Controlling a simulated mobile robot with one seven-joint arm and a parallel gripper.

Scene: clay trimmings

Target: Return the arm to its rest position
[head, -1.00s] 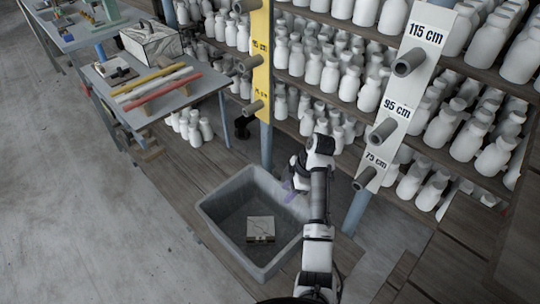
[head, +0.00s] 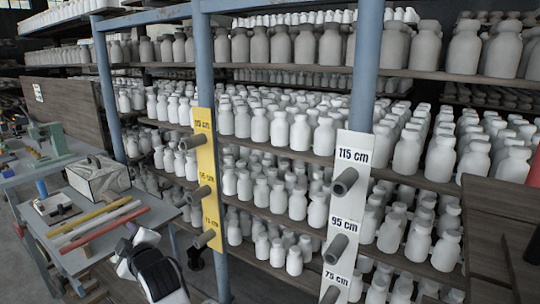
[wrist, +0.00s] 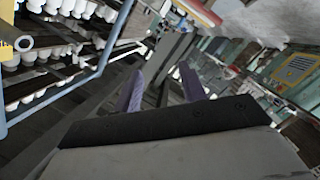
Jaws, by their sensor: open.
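My gripper (wrist: 161,78) is open, with its two purple fingers apart and nothing between them in the wrist view. In the head view my gripper (head: 126,240) shows only in part at the lower left, beside the work table, with my white and black arm link in front of it. The arm is raised and comes up from the bottom edge of the picture. The wrist view is tilted and looks out across the room. The grey tub is out of view now.
A work table (head: 127,239) stands at left with a marbled box (head: 98,178) and yellow, white and red bars (head: 97,228). Shelves of white bottles (head: 275,130) fill the back. A yellow post board (head: 204,150) and a white board (head: 349,200) carry jutting grey pegs.

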